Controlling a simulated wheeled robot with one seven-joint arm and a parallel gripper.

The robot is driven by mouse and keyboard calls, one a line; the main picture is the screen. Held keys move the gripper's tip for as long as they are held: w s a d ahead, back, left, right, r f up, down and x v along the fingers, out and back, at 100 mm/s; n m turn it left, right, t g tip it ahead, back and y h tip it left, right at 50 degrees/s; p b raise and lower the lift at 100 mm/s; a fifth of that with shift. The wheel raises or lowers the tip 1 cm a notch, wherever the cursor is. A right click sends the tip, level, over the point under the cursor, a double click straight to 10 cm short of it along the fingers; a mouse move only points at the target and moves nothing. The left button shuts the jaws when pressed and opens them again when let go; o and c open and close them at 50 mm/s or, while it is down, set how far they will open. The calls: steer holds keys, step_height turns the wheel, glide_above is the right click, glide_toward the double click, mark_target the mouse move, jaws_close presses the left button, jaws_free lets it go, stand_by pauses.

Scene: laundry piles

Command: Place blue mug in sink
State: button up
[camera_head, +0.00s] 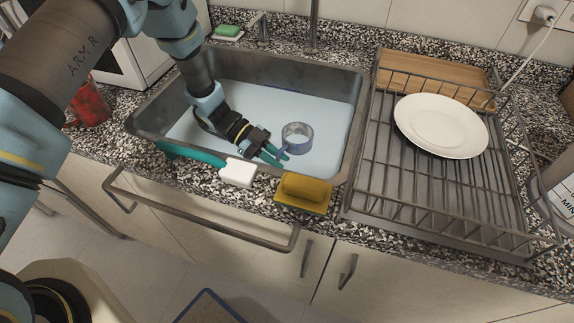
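My gripper (279,156) reaches down into the sink from the upper left. Its two teal fingers are a little apart, just left of and in front of the mug, close to its side. I cannot tell whether a finger touches the mug or its handle. Nothing shows held between the fingertips.
A metal dish rack (400,190) with a white plate (441,126) and a wooden board (425,75) stands right of the sink. A yellow sponge (305,187) and a white-headed teal brush (237,173) lie along the front edge. A red patterned container (88,104) stands left.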

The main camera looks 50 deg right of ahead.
steer(key=o, duration=0.4)
steer(key=shift+r, duration=0.1)
steer(key=b+v, duration=0.2)
steer(key=v, duration=0.5)
steer(key=shift+w+r, duration=0.1)
steer(key=shift+w, duration=0.15)
steer(key=shift+r, duration=0.15)
